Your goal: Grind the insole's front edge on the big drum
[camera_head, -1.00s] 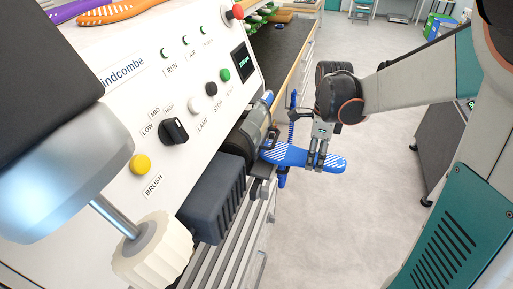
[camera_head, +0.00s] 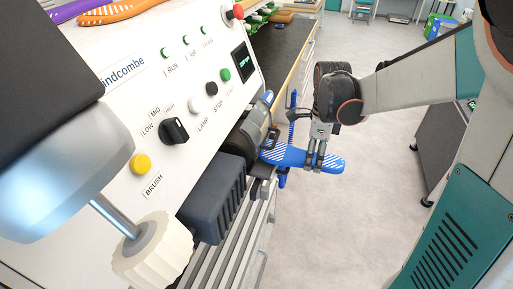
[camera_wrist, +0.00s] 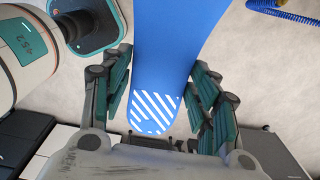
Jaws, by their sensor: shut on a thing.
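The blue insole (camera_head: 327,162) has white diagonal stripes and extends left from my gripper (camera_head: 316,158) toward the machine. The big drum (camera_head: 245,138) is a dark cylinder on the machine's front. The insole's left end is at the drum's right side; I cannot tell whether they touch.
The white machine panel (camera_head: 120,90) carries a dial, buttons and a small screen. A dark ribbed block (camera_head: 212,197) and a cream brush wheel (camera_head: 152,250) jut out at front left. A blue coiled hose (camera_head: 292,118) hangs behind the insole. Grey floor (camera_head: 330,230) is free to the right.

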